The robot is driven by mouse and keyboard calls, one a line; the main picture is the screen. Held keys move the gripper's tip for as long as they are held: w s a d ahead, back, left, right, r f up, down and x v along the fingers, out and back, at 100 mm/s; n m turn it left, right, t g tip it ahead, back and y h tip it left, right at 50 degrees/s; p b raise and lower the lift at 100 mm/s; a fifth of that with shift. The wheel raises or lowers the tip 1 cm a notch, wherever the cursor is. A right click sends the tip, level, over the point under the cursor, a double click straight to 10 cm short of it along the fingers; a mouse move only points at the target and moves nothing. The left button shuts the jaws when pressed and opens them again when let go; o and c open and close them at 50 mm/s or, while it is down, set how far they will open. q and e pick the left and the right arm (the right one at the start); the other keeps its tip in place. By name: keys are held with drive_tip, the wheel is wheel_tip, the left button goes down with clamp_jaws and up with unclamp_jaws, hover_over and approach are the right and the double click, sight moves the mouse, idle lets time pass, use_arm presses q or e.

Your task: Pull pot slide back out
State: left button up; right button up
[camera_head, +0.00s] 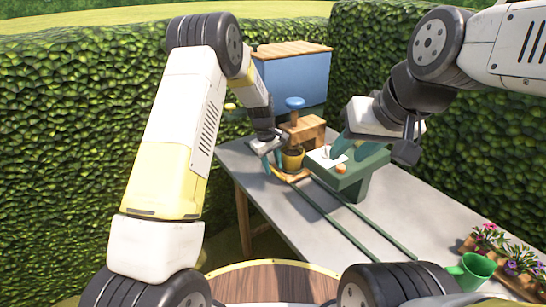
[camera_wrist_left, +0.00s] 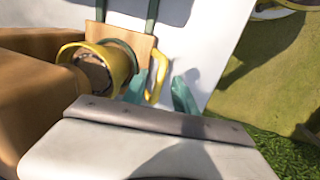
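A yellow pot (camera_head: 293,160) with dark filling stands on the wooden pot slide (camera_wrist_left: 138,42), at the far end of two green rails (camera_head: 345,222). The slide has a yellow loop handle (camera_wrist_left: 158,78). My left gripper (camera_head: 272,162) is beside the pot; in the left wrist view its teal fingers (camera_wrist_left: 162,92) are apart, one on each side of the handle, with no clear contact. My right gripper (camera_head: 338,150) is over the green stand (camera_head: 350,178), at its white top sheet; its finger gap is too small to read.
A green watering can (camera_head: 472,271) and potted flowers (camera_head: 487,236) are at the near right. The grey table (camera_head: 300,228) is clear around the rails. Hedges enclose it.

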use_arm(q)
drive_tip(key=shift+f, duration=0.25)
drive_tip(key=shift+c, duration=0.2)
clamp_jaws()
drive_tip(key=shift+d, duration=0.1)
idle(1.0)
